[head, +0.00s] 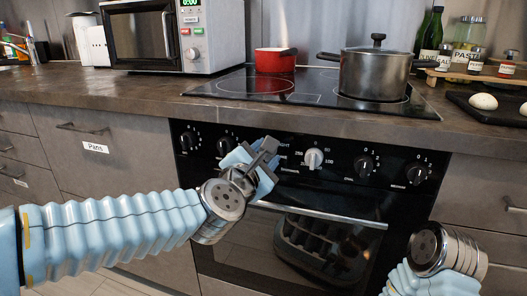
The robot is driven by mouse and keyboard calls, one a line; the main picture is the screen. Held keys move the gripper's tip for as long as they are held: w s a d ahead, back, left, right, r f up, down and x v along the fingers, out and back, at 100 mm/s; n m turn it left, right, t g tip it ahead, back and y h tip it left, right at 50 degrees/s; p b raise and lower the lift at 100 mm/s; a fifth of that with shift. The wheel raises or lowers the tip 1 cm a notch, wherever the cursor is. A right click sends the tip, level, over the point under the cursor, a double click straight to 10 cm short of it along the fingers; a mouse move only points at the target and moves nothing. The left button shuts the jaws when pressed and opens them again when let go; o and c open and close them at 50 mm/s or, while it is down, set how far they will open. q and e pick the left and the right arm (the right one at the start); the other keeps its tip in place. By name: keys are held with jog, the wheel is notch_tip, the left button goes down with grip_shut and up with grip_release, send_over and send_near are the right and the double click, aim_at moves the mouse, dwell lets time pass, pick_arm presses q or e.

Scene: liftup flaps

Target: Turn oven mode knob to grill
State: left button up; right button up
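The black oven (300,215) has a control panel with a row of knobs under the counter edge. My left gripper (266,152) is in front of the panel, left of the white knob (313,158), and covers part of the panel with its printed labels. "LIGHT" shows partly beside it; a mode knob there is hidden. Numbers ring the white knob. I cannot tell whether the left gripper touches a knob, or whether its fingers are open or shut. My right arm's wrist (428,247) is at lower right; its gripper fingers do not show.
Black knobs sit at the panel's left (189,140) and right (364,166). The oven handle (320,215) runs below. A red pot (275,60) and a lidded steel pot (375,75) stand on the hob above. A microwave (170,38) is at upper left.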

pick_arm(q)
jog(key=m+p, duration=0.2)
jog(key=m, duration=0.4)
jog(key=m+y+p, duration=0.1)
jog(key=m+p, duration=0.1)
jog(key=m, duration=0.5)
jog(key=shift+d+f+p, duration=0.15)
jog(key=shift+d+p, duration=0.05)
jog(key=shift+p, duration=0.2)
jog(key=m+p, duration=0.1)
jog(key=m, duration=0.3)
jog(key=shift+f+t, duration=0.1)
jog(key=shift+t, duration=0.2)
jog(key=m+p, duration=0.1)
jog(key=m, duration=0.3)
jog(key=shift+f+m+y, duration=0.1)
jog(key=shift+m+y, duration=0.2)
jog(key=m+p, duration=0.1)
jog(key=m, duration=0.3)
jog(key=shift+a+f+m, duration=0.1)
jog(key=shift+m, duration=0.2)
jog(key=m, duration=0.4)
jog(key=m+p, duration=0.1)
jog(key=m, duration=0.4)
jog(key=shift+a+m+t+h, duration=0.15)
jog(key=shift+m+t+h, duration=0.15)
jog(key=shift+t+h, duration=0.1)
